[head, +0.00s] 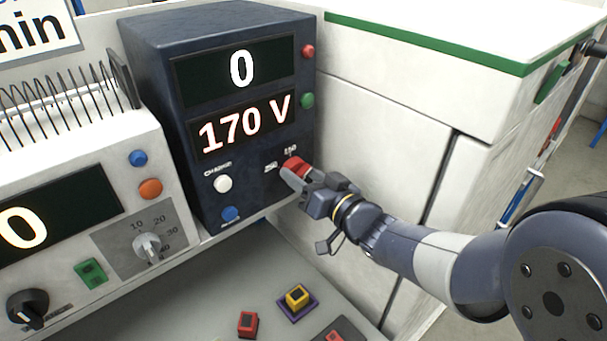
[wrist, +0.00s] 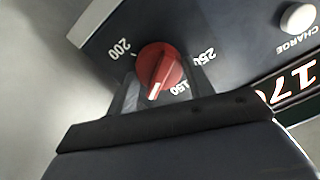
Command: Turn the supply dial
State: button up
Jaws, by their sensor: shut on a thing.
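The supply dial (head: 294,163) is a red knob low on the right of the dark blue supply unit's front (head: 245,178). In the wrist view the dial (wrist: 161,66) has a white pointer line near the label that reads 150, a little to its left. Labels reading 200 and 250 stand around it. My gripper (head: 297,175) is shut on the dial, with a finger on either side of it in the wrist view (wrist: 160,98). The fingers hide part of the dial in the head view. The unit's lower display (head: 245,124) reads 170 V.
The upper display (head: 241,71) reads 0. A white CHARGE button (head: 223,183) and a blue button (head: 231,214) sit left of the dial. A white instrument (head: 80,200) stands at left. Small red and yellow blocks (head: 297,296) lie on the grey surface below.

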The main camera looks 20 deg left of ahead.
jog(key=o, duration=1)
jog(key=shift+c, duration=0.2)
jog(key=shift+d, duration=0.1)
jog(key=b+v, duration=0.2)
jog(key=v, duration=0.8)
jog(key=shift+s+d, duration=0.2)
jog(key=shift+d, duration=0.05)
